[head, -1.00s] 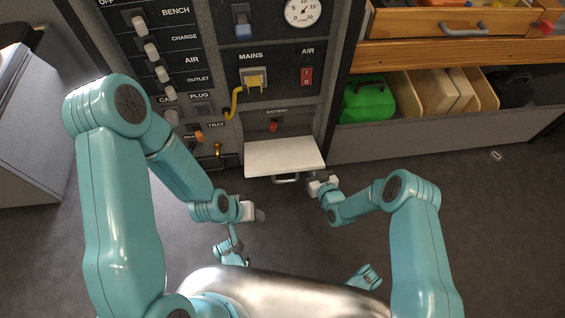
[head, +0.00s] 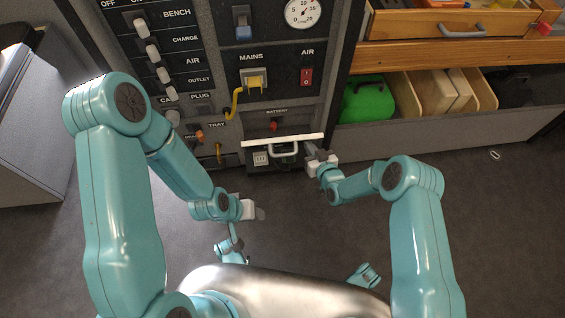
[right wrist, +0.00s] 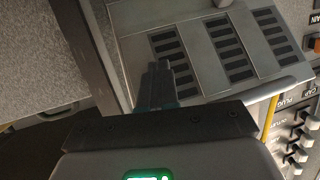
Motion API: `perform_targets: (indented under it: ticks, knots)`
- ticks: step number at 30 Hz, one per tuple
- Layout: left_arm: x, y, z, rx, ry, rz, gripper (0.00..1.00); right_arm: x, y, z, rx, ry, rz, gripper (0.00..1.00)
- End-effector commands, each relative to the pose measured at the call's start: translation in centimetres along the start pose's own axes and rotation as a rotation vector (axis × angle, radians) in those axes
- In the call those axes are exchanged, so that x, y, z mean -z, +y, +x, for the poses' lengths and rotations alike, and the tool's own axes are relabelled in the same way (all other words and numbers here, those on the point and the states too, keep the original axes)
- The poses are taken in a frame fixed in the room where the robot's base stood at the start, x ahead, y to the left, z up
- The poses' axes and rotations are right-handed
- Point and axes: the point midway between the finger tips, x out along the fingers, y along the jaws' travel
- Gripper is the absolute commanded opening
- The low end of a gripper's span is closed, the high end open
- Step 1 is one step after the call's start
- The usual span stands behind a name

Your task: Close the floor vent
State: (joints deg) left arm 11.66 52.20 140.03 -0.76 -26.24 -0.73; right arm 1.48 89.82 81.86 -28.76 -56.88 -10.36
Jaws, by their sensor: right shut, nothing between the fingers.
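A white-topped panel (head: 300,139) with a grey bar handle (head: 284,150) sits at the base of the console, under the BATTERY label. It shows nearly edge-on, with a dark face below it. In the right wrist view a grey louvered panel (right wrist: 198,52) has several dark slots; I take it for the vent. My right gripper (head: 314,151) is at the panel's right end, shut and empty; its fingers (right wrist: 160,80) show before the louvers in the wrist view. Whether they touch is unclear. My left gripper (head: 260,213) hangs below and left, clear of the panel; its finger gap is unclear.
The console carries switches, a yellow plug (head: 254,82) with its cord, a red AIR switch (head: 306,76) and a red battery knob (head: 273,126). An open drawer (head: 440,128) at right holds a green case (head: 368,100). The grey floor (head: 490,220) at right is mostly clear.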

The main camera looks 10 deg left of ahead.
Motion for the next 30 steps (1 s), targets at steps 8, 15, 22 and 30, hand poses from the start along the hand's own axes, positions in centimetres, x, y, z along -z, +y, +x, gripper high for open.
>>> perform_targets:
  ticks: [8, 15, 22, 30]
  knots:
    - [0.0, 0.0, -0.1, 0.000, 0.000, 0.000, 0.43, 2.0, 0.2, 0.7, -0.001, 0.004, -0.002, 0.00]
    - [0.0, 0.0, -0.1, 0.000, 0.000, 0.000, 0.43, 3.6, 0.3, 1.3, 0.000, 0.004, -0.002, 0.00]
    - [0.0, 0.0, 0.0, 0.000, 0.000, 0.000, 0.43, 5.0, 0.5, 1.9, 0.000, 0.003, -0.002, 0.00]
    - [0.0, 0.0, 0.0, 0.000, 0.000, 0.000, 0.43, 5.7, 0.5, 2.1, 0.000, 0.002, -0.001, 0.00]
